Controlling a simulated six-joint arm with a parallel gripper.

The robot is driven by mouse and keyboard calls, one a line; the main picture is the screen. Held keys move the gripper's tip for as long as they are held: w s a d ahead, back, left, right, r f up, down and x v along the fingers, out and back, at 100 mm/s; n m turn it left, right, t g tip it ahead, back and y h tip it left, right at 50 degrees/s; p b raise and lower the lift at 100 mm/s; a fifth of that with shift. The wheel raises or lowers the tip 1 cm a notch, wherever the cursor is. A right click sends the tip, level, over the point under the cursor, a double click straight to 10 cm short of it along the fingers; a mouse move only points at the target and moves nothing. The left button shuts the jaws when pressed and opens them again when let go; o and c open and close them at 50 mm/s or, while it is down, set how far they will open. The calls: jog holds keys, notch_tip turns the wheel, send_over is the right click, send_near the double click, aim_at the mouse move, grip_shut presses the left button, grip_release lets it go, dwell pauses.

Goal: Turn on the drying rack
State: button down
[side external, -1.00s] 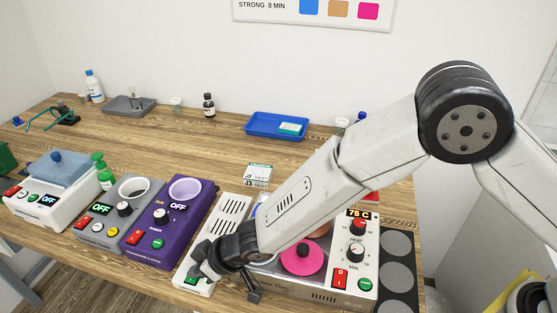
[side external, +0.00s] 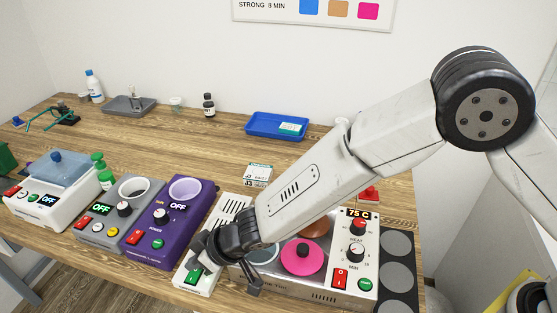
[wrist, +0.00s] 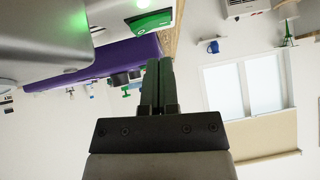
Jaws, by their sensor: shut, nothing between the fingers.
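The drying rack (side external: 232,208) is the white slotted unit in the middle of the row of devices, right of the purple device. My gripper (side external: 197,258) is over that front end, fingers together and empty. In the wrist view the fingers of my gripper (wrist: 153,82) are shut, with a green switch (wrist: 152,20) on a white housing just beyond them. I cannot tell whether the fingers touch the switch or which way it is set.
A purple device (side external: 168,232) reading OFF stands close on the left. A steel heating unit (side external: 310,285) with a pink lid (side external: 302,257), knobs and a 75 C display stands close on the right. A blue tray (side external: 262,128) lies at the back; the table's middle is mostly clear.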

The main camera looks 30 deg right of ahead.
jog(key=shift+a+r, duration=0.1)
jog(key=shift+r, duration=0.4)
jog(key=s+a+v, duration=0.1)
jog(key=v, duration=0.9)
jog(key=shift+s+r, duration=0.2)
jog(key=shift+r, duration=0.1)
